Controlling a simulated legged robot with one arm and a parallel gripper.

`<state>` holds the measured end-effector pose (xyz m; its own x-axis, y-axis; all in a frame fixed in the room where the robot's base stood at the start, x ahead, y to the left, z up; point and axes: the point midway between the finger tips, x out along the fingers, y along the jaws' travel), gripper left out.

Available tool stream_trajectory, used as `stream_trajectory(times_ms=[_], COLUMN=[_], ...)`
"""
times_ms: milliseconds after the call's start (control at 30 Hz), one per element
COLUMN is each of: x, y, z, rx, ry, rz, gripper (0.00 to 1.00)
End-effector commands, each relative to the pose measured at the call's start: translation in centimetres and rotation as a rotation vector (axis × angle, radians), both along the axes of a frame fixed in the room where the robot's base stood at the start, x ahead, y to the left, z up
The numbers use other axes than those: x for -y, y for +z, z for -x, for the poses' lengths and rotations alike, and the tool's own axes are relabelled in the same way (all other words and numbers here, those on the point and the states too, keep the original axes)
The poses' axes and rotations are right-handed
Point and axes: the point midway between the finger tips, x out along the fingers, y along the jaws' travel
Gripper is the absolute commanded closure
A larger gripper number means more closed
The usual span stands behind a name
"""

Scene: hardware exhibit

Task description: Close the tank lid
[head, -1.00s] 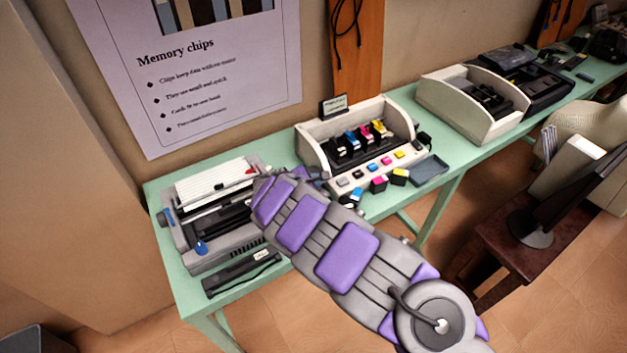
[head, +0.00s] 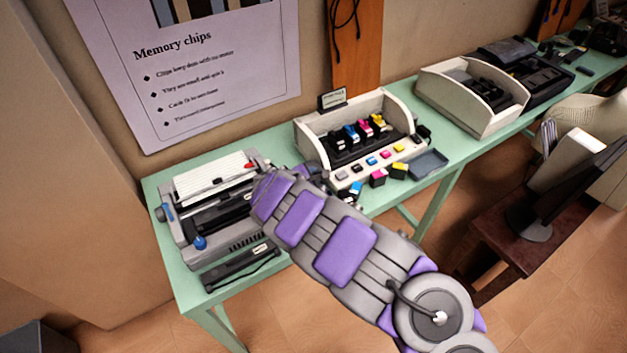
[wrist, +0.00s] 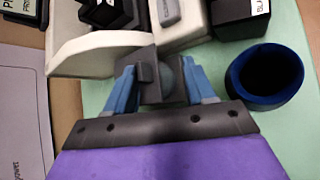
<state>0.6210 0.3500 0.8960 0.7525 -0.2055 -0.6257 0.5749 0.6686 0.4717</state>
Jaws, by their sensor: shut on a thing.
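My gripper (wrist: 161,78) has blue fingers on both sides of a dark grey plate with a small knob (wrist: 146,72) and is shut on it. The plate stands against the front corner of the cream ink-cartridge case (wrist: 82,55); I cannot tell whether they touch. It looks like a lid, but I cannot be sure it is the tank lid. In the head view, my gripper (head: 308,174) is at the left front of the cream case (head: 312,148), and the arm hides much of its tip. A dark blue open round cup (wrist: 236,76) stands right of my gripper in the wrist view.
A black cartridge with a white label (wrist: 240,14) lies beyond the cup. Loose coloured cartridges (head: 378,178) and a grey tray (head: 428,163) lie right of my gripper. A grey printer (head: 205,215) stands left.

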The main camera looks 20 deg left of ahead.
Motion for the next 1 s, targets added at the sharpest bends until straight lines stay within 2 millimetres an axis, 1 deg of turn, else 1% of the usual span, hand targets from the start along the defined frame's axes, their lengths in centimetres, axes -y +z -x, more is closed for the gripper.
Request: stream_trajectory(times_ms=[33, 733, 867, 1000], x=[0.2, -0.3, -0.6, -1.0], y=[0.0, 0.4, 1.2, 2.8], z=[0.0, 0.0, 0.7, 2.3], rx=[0.000, 0.006, 0.008, 0.011], ry=[-0.006, 0.001, 0.004, 0.002], rz=[0.002, -0.001, 0.001, 0.004], gripper=[0.52, 0.52, 0.52, 0.52])
